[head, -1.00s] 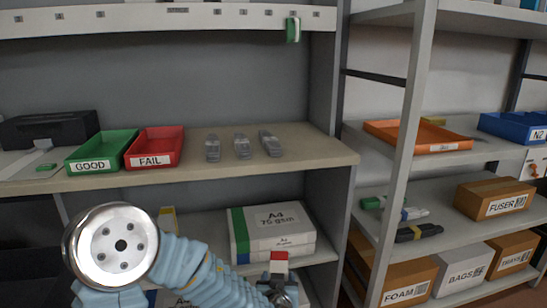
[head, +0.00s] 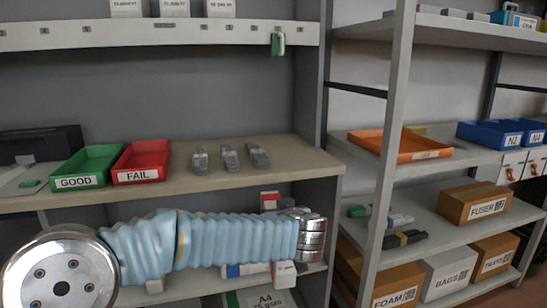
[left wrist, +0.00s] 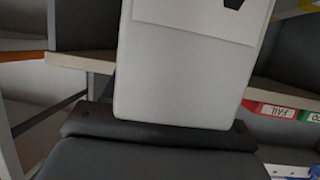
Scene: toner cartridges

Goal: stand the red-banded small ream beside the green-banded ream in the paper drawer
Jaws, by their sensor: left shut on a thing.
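My left gripper (left wrist: 165,122) is shut on a white block, the small ream (left wrist: 190,65), whose plain face and dark mark fill the middle of the left wrist view. In the head view my left arm crosses the shelf bay and hides the gripper. A red-and-white piece, apparently the red-banded ream (head: 270,198), shows just above the wrist; its lower part is hidden. A ream printed A4 75 gsm with a green edge, apparently the green-banded ream (head: 265,299), shows at the bottom edge, partly cut off. The drawer's outline cannot be made out. My right gripper is not in view.
The shelf above (head: 210,183) holds a green GOOD tray (head: 86,166), a red FAIL tray (head: 142,161) and 3 grey cartridges. A grey upright (head: 394,165) stands right of the bay. Boxes and an orange tray (head: 400,146) fill the right rack.

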